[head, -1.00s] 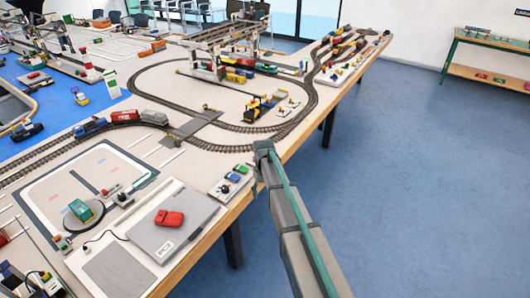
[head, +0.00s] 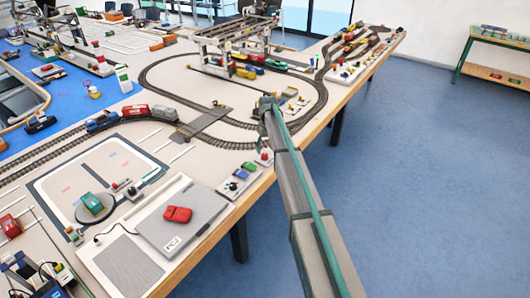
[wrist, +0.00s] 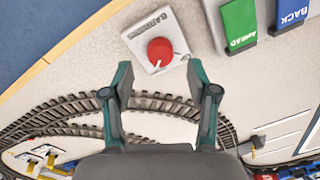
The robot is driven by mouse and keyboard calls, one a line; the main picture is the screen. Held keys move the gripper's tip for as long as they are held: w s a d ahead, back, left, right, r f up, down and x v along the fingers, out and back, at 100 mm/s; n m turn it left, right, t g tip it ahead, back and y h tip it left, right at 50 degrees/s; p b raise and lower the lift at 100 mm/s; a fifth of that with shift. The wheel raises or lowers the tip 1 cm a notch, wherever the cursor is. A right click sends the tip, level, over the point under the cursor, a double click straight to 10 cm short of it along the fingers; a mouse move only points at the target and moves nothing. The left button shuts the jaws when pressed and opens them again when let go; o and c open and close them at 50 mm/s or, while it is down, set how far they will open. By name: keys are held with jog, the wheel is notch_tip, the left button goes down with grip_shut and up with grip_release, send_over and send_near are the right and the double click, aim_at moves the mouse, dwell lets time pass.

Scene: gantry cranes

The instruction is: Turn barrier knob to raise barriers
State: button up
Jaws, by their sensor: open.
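The barrier knob (wrist: 160,52) is a round red knob on a small pale plate (wrist: 142,33) marked "BARRIERS" in the wrist view. It also shows as a small red dot (head: 265,155) near the table's right edge in the head view. My gripper (wrist: 160,82) is open, its two green fingers apart and nothing between them. In the wrist picture the knob appears just beyond the fingertips, roughly centred between them; I see no contact. In the head view my gripper (head: 268,103) appears over the track loop. The level crossing (head: 205,121) lies left of it; its barriers' position is too small to tell.
A green AHEAD switch (wrist: 238,25) and a blue BACK switch (wrist: 290,14) sit right of the knob in the wrist view. Curved track (wrist: 80,110) lies beside the fingers.

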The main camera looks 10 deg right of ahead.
aim_at(265, 155)
jog(key=shift+a+f+p, duration=0.1)
jog(key=shift+f+p, duration=0.3)
jog(key=shift+f, duration=1.5)
jog(key=shift+c, duration=0.2)
grip_shut()
